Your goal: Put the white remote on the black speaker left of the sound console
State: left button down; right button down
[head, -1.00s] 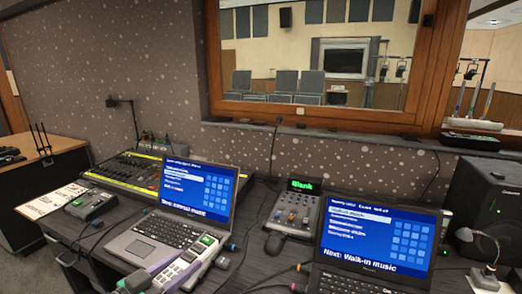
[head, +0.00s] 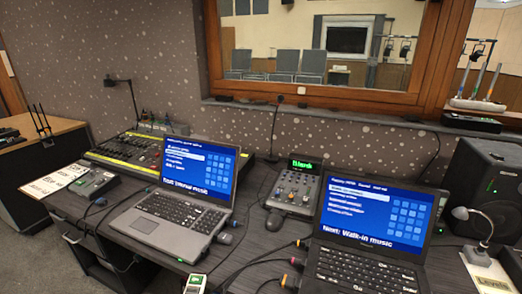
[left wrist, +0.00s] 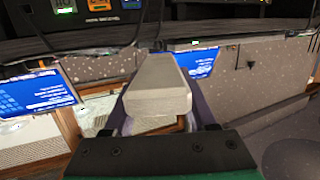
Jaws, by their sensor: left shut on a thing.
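In the head view, the white end of the remote (head: 195,285) with a small green display shows at the bottom edge, in front of the left laptop. The left wrist view shows a pale block, the remote (left wrist: 163,82), between the purple fingers of my left gripper (left wrist: 160,108), which is shut on it. It is held clear of the desk. The gripper itself is below the head picture. A black speaker (head: 487,180) stands at the right end of the desk. A small mixer (head: 294,190) sits between the laptops; I cannot tell whether it is the sound console. My right gripper is not in view.
The left laptop (head: 180,217) and right laptop (head: 366,255) stand open on the dark desk. A fader console (head: 125,157) with a yellow edge lies behind the left one. A small lamp (head: 480,250) stands before the speaker. Cables cross the desk between the laptops.

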pick_arm(q)
jog(key=s, duration=0.3)
jog(key=shift+s+d+f+n+y, duration=0.2)
jog(key=shift+d+n+y, duration=0.1)
jog(key=shift+y, duration=0.1)
notch_tip(320, 180, up, 2)
jog(key=shift+w+r+p, duration=0.15)
jog(key=shift+r+p, duration=0.1)
jog(key=shift+p, duration=1)
jog(key=shift+r+p, duration=0.5)
jog(key=shift+f, duration=0.15)
jog(key=shift+w, duration=0.1)
